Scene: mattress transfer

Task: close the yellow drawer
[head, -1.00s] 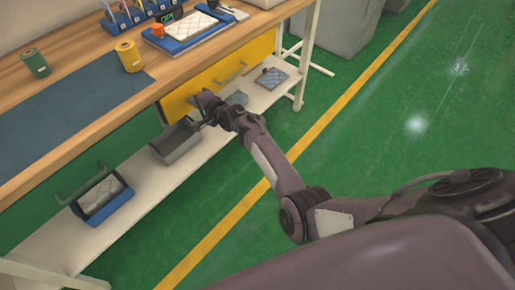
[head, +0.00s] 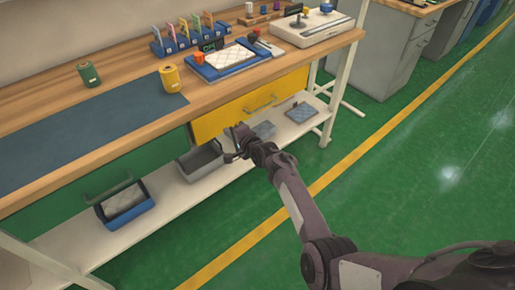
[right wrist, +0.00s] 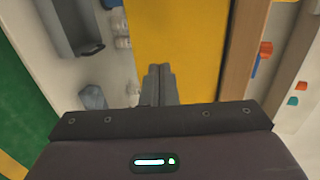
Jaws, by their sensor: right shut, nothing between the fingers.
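The yellow drawer (head: 215,122) is under the wooden workbench in the head view, with a bar handle (head: 260,103) on its front. A narrow dark edge shows at its left side; I cannot tell whether it is fully flush. My right gripper (head: 236,132) is at the lower part of the drawer front, left of and below the handle. In the right wrist view the yellow front (right wrist: 190,45) fills the middle. The shut fingertips (right wrist: 160,68) lie over it with nothing between them; contact is not clear. My left gripper is not in view.
The lower shelf (head: 75,238) holds a grey bin (head: 203,162) and a blue bin (head: 127,208). A white bench leg (head: 340,80) stands right of the drawer. The green floor in front is clear.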

